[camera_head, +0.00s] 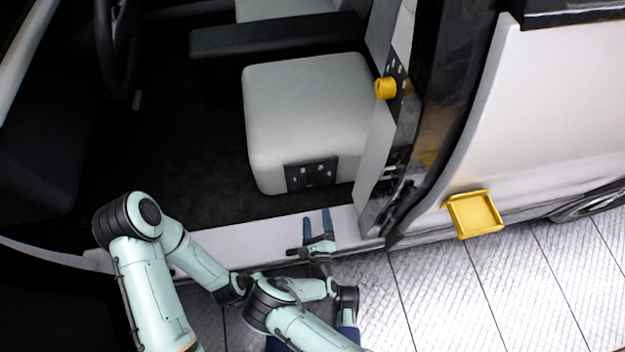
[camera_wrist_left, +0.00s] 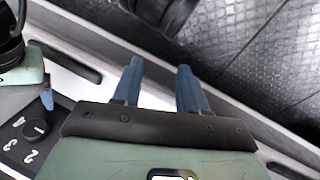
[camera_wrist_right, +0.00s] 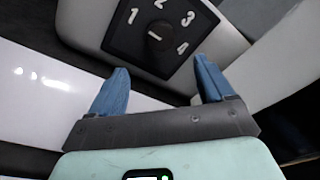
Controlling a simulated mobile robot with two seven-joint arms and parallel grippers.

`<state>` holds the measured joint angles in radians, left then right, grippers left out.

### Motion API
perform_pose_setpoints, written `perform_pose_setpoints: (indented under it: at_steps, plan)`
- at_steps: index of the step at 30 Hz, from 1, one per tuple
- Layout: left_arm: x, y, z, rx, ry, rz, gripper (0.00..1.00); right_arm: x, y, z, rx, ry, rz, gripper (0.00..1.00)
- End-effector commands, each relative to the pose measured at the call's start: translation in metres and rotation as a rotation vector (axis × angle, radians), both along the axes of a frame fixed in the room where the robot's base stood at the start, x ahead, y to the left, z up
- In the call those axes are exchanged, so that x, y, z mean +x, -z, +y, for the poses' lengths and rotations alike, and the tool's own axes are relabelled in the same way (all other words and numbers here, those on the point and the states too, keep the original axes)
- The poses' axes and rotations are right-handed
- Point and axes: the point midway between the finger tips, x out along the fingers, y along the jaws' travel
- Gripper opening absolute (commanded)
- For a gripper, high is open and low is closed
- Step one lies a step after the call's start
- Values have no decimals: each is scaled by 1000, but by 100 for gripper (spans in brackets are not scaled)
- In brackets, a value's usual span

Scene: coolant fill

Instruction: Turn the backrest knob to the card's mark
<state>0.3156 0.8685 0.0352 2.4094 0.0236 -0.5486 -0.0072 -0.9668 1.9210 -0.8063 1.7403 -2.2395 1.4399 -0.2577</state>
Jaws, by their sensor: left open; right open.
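The seat base carries a dark panel (camera_head: 311,174) with white marks. In the right wrist view this panel has the numbers 1 to 4 around a round black knob (camera_wrist_right: 160,42) with a white dash; I cannot tell which number it points at. A yellow round piece (camera_head: 385,88) sits on another dark panel on the backrest's side. No readable card shows. My right gripper (camera_head: 317,212) is open and empty, below the seat panel and apart from it. My left gripper (camera_wrist_left: 159,68) is open and empty; in the head view it is not clearly seen.
The grey seat cushion (camera_head: 308,100) stands inside the open doorway above a white sill (camera_head: 235,228). A yellow tray (camera_head: 475,213) juts from the white body panel at right. A steering wheel (camera_head: 118,45) is at upper left. The tiled floor (camera_head: 430,290) is clear.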

Motion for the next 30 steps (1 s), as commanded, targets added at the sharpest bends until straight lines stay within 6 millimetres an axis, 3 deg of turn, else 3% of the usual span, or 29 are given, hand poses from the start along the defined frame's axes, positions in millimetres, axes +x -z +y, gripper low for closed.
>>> perform_pose_setpoints:
  at_steps: [11, 16, 21, 30]
  plan:
    - [32, 25, 17, 43, -35, -82, 43, 76, 2, 7, 4, 1, -3, 81]
    - [29, 39, 22, 50, -43, -65, 43, 105, 2, 10, 4, 1, -2, 81]
    - [15, 49, 24, 49, -43, -21, 43, 120, 1, 11, 1, -1, -1, 81]
    - [12, 50, 24, 47, -43, -10, 43, 124, 0, 12, 0, 0, 0, 81]
